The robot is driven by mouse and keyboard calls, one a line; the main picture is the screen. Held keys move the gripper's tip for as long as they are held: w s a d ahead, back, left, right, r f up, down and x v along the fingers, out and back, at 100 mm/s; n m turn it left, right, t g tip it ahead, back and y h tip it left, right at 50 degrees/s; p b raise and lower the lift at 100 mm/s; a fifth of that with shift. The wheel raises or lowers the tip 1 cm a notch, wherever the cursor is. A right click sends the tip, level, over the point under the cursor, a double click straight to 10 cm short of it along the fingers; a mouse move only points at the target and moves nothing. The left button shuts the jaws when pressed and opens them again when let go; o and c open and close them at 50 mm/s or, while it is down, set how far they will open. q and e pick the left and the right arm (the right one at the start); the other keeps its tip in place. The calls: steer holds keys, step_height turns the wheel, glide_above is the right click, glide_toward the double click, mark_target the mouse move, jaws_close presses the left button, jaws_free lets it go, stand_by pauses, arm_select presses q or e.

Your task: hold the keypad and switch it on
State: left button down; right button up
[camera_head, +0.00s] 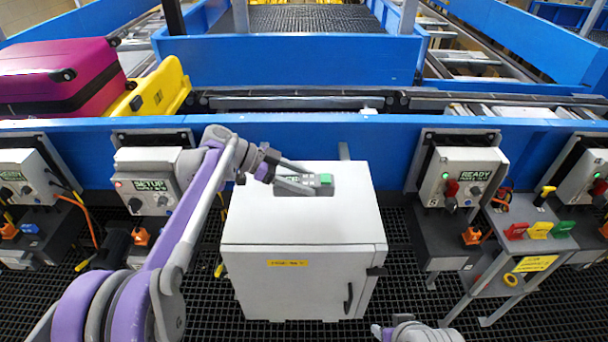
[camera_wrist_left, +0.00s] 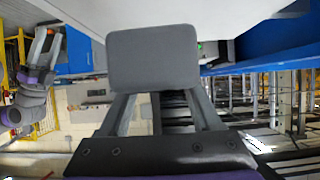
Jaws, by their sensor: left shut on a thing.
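The keypad (camera_head: 325,189) is a small grey box with a green patch at its right end and a small dark display. It shows over the top of the white cabinet (camera_head: 305,265) in the head view. My left gripper (camera_head: 295,182) is shut on the keypad from the left. In the left wrist view a plain grey face of the keypad (camera_wrist_left: 153,58) is between the fingertips of my left gripper (camera_wrist_left: 160,100). Whether the keypad touches the cabinet is unclear. Part of my right arm shows at the head view's bottom edge; its fingers are not clear there.
A blue conveyor wall (camera_head: 290,150) runs behind the cabinet. A SETUP box (camera_head: 150,185) stands to the left and a READY box (camera_head: 465,178) to the right. A stand with coloured tags (camera_head: 540,232) is at right.

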mark_target(304, 208)
arm_select(q)
steer(key=shift+f+b, duration=1)
steer(key=shift+f, duration=1.85)
arm_select(e)
steer(key=shift+s+f, duration=0.25)
steer(key=shift+f, duration=0.5)
steer(key=shift+s+f, duration=0.25)
steer(key=shift+f, duration=0.45)
arm_select(q)
steer(key=shift+f, duration=0.2)
arm_select(e)
steer(key=shift+f, duration=0.1)
arm_select(q)
steer(key=shift+f, duration=0.25)
steer(key=shift+c, duration=1.2)
jaws_free()
arm_select(e)
steer(key=shift+f, duration=0.1)
arm_select(q)
jaws_close()
